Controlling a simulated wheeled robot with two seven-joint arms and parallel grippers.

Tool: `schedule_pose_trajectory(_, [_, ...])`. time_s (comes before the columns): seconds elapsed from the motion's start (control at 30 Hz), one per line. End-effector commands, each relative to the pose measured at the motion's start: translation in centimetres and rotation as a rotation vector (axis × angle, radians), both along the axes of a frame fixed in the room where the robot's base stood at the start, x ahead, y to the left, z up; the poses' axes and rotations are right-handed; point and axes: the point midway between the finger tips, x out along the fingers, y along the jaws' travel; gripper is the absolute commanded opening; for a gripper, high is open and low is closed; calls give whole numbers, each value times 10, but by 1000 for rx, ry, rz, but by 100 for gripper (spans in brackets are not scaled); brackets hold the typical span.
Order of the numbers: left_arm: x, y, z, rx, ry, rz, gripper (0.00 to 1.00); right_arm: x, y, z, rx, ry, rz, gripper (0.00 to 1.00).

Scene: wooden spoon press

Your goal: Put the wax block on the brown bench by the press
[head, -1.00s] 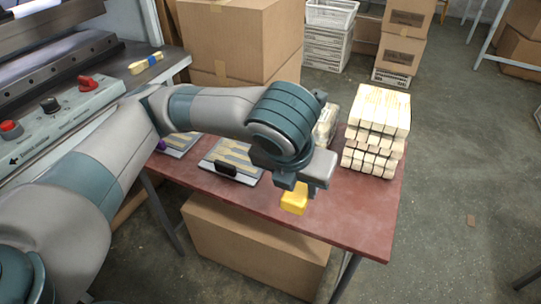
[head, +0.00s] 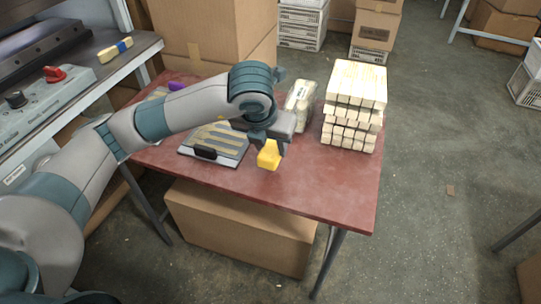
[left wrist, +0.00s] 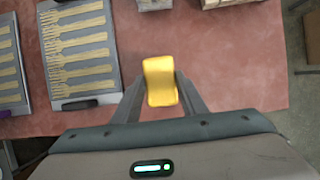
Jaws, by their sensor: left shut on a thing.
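The yellow wax block (head: 268,155) is held between the fingers of my left gripper (head: 268,146), over the front part of the reddish-brown bench (head: 320,190). In the left wrist view the wax block (left wrist: 160,82) sits between the two fingertips, with the bench top (left wrist: 230,70) behind it. I cannot tell for sure whether the block touches the bench. The press (head: 50,45) with its control panel stands at the left. My right gripper is not in view.
A tray of wooden cutlery (head: 215,142) with a dark handle lies left of the gripper. A wrapped bundle (head: 300,97) and a stack of pale wood pieces (head: 353,100) stand behind and to the right. Bare bench lies at the front right.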

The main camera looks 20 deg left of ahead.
Motion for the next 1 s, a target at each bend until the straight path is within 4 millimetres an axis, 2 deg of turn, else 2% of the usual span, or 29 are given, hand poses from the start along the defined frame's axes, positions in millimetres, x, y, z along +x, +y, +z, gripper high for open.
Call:
schedule_pose_trajectory(0.27, [0,0,-3,0,1,0,14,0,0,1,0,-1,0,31])
schedule_pose_trajectory(0.43, [-1,0,-22,2,3,1,14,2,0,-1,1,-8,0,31])
schedule_pose_trajectory(0.6, [-1,0,-38,1,2,0,14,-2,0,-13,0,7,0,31])
schedule_pose_trajectory(1.0, [0,0,-41,0,0,0,14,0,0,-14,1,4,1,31])
